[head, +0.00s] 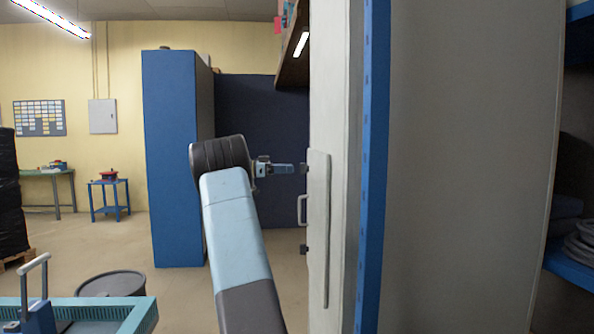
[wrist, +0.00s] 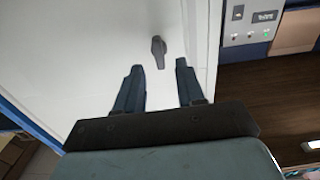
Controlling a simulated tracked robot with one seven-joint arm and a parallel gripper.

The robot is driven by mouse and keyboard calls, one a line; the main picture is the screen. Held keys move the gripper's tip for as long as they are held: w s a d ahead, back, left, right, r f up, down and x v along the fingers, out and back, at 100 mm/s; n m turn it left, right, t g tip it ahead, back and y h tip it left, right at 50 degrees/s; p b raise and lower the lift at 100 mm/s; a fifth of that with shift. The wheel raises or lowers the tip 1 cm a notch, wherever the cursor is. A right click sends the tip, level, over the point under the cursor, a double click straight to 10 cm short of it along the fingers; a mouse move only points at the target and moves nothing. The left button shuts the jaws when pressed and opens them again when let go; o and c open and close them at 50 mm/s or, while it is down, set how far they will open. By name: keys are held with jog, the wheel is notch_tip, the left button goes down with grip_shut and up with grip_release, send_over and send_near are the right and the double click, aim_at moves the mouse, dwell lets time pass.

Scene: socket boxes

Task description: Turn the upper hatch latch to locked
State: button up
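The hatch is a pale panel seen almost edge-on in the head view (head: 318,235); it fills much of the wrist view as a white surface (wrist: 100,40). The upper latch (head: 304,168) is a small dark piece on its face, above a light handle (head: 301,210) and the lower latch (head: 304,250). In the wrist view one dark grey latch (wrist: 158,46) shows as a short lever. My gripper (head: 290,169) is level with the upper latch, a small gap away. Its two fingers are apart and empty (wrist: 158,67), with the latch between and just beyond their tips.
A blue cabinet (head: 172,160) and a dark blue panel (head: 262,150) stand behind my arm. A blue upright (head: 372,170) borders the hatch. A control panel (wrist: 250,22) lies past the hatch's edge in the wrist view. A teal cart (head: 140,314) stands at lower left.

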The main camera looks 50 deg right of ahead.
jog(key=shift+x, duration=2.35)
jog(key=shift+c, duration=0.3)
grip_shut()
